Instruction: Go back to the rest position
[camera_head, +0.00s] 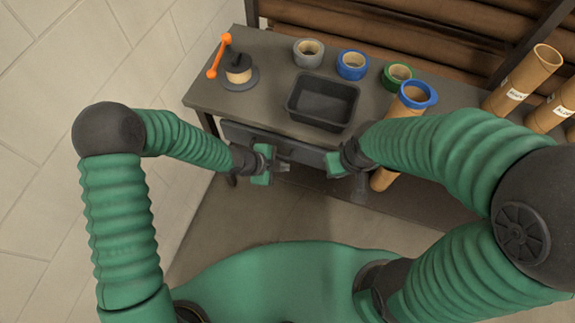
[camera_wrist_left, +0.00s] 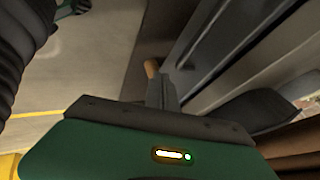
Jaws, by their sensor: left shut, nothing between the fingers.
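My left gripper (camera_head: 284,163) is in front of the table's front edge in the head view, below the black tray. It is shut and empty. In the left wrist view its dark fingers (camera_wrist_left: 162,88) point away from the green gripper body. My right gripper (camera_head: 333,164) is just to the right of the left one, also in front of the table. Its fingers are too small and dark to tell whether they are open.
The dark table (camera_head: 270,107) holds a black tray (camera_head: 292,101), tape rolls (camera_head: 307,60), a black spool (camera_head: 239,80) and an orange handle (camera_head: 215,69). More tubes (camera_head: 512,95) stand right.

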